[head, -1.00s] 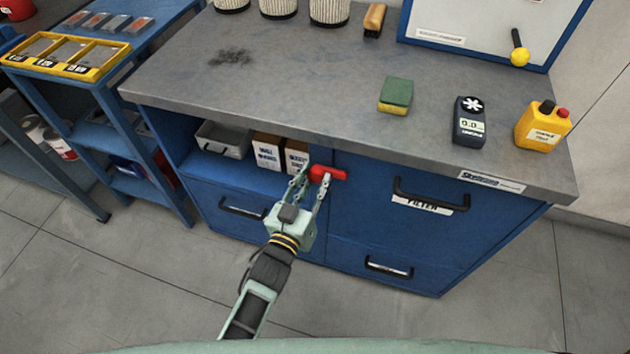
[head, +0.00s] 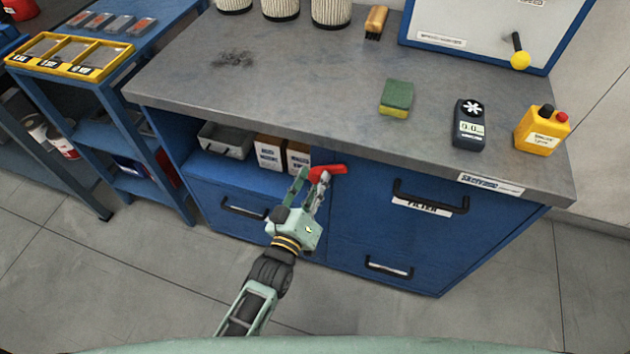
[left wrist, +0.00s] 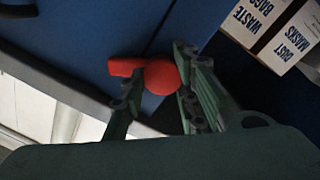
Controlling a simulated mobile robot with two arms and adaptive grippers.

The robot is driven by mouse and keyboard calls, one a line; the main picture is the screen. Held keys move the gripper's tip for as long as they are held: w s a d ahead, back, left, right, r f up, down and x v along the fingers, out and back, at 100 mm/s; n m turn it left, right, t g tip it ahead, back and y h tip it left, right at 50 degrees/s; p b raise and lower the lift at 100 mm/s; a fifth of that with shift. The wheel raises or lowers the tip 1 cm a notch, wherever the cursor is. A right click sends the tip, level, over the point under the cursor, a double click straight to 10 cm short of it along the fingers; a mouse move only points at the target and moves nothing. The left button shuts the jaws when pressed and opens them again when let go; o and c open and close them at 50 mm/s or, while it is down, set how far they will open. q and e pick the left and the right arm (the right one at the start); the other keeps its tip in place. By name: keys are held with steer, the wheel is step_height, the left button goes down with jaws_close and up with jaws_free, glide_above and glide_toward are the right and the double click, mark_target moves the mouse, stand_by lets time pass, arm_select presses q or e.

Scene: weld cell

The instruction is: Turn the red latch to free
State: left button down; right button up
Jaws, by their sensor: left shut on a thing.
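The red latch (head: 331,170) sits on the blue cabinet front, just under the worktop and beside the open shelf. Its bar points right, with the right end slightly raised. My left gripper (head: 313,179) is shut on the latch's rounded end. In the left wrist view, the red latch (left wrist: 162,76) shows a round knob with a short bar to the left. The fingers of my left gripper (left wrist: 156,92) lie on either side of the knob and hide part of it. My right gripper is not in view.
A drawer with a black handle (head: 431,201) marked FILTER is right of the latch. Boxes (head: 270,152) and a grey tray (head: 225,140) stand in the open shelf at left. A sponge (head: 397,97), a meter (head: 469,125) and a yellow bottle (head: 541,131) stand on the worktop (head: 300,85).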

arm_select(q)
steer(key=n, duration=0.3)
steer(key=shift+d+r, duration=0.15)
steer(key=shift+r, duration=0.1)
steer(key=n, duration=0.2)
steer(key=shift+n+t+b, duration=0.3)
steer(key=shift+n, duration=0.1)
steer(key=n, duration=0.2)
steer(key=n+b, duration=0.1)
steer(key=n, duration=0.2)
steer(key=shift+w+r+y, duration=0.1)
steer(key=shift+r+y, duration=0.1)
steer(key=shift+y, duration=0.1)
steer(key=shift+a+n+b, duration=0.25)
steer(key=shift+n+b, duration=0.2)
steer(key=shift+n, duration=0.55)
steer(key=shift+w+r, duration=0.1)
steer(key=shift+n, duration=0.3)
steer(key=c, duration=1.7)
jaws_free()
steer(key=shift+o, duration=1.1)
steer(key=shift+a+t, duration=0.1)
steer(key=shift+t, duration=0.2)
